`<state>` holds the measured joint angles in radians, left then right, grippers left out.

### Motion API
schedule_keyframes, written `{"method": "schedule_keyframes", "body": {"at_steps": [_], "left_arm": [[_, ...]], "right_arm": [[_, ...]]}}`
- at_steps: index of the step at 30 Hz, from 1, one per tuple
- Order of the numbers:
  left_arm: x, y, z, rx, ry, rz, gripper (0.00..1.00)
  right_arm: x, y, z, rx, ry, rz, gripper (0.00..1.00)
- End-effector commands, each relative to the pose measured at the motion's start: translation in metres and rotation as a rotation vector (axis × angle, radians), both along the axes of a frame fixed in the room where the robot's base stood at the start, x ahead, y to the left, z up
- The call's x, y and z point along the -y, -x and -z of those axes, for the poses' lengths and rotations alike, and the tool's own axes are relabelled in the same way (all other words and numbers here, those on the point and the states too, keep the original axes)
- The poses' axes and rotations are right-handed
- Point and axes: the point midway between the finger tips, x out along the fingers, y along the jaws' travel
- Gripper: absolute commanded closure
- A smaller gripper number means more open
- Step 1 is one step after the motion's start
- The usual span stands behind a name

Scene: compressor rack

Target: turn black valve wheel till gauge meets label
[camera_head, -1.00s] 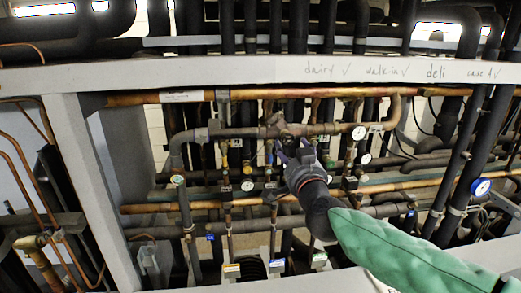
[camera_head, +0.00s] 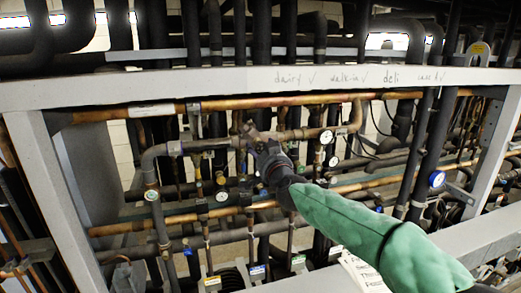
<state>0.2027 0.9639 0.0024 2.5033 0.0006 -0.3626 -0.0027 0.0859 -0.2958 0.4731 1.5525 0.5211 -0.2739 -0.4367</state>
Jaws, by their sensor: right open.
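My right gripper (camera_head: 256,138) reaches in from the lower right, in front of the pipe rack. It is open, though its fingers blend into the dark pipes behind. No black valve wheel can be clearly made out; my gripper covers the pipe fittings right behind it. Another white gauge (camera_head: 222,196) is lower left of the gripper. The dial readings are too small to tell. My left gripper is not in view.
A grey beam (camera_head: 215,85) with handwritten words crosses above the opening. Copper pipes (camera_head: 180,219) and black pipes fill the rack closely. A blue-rimmed gauge (camera_head: 437,179) is at the right. A white paper sheet (camera_head: 360,272) hangs below my arm.

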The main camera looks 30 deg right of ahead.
Motion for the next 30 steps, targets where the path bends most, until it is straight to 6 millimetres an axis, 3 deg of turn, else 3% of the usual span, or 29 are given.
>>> {"method": "schedule_keyframes", "body": {"at_steps": [6,15,17,21,30], "left_arm": [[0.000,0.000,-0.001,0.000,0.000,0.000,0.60],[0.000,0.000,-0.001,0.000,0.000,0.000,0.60],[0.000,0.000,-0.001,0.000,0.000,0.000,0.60],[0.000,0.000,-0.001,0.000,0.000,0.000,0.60],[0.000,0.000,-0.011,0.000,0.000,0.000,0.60]], "right_arm": [[0.004,-0.014,0.000,0.001,0.001,0.000,0.36],[0.004,-0.015,0.000,0.001,0.001,0.000,0.36],[0.004,-0.015,0.000,0.001,0.001,0.000,0.50],[0.004,-0.015,0.000,0.000,0.001,0.000,0.90],[0.004,-0.016,0.000,-0.024,0.085,-0.001,0.91]]}}
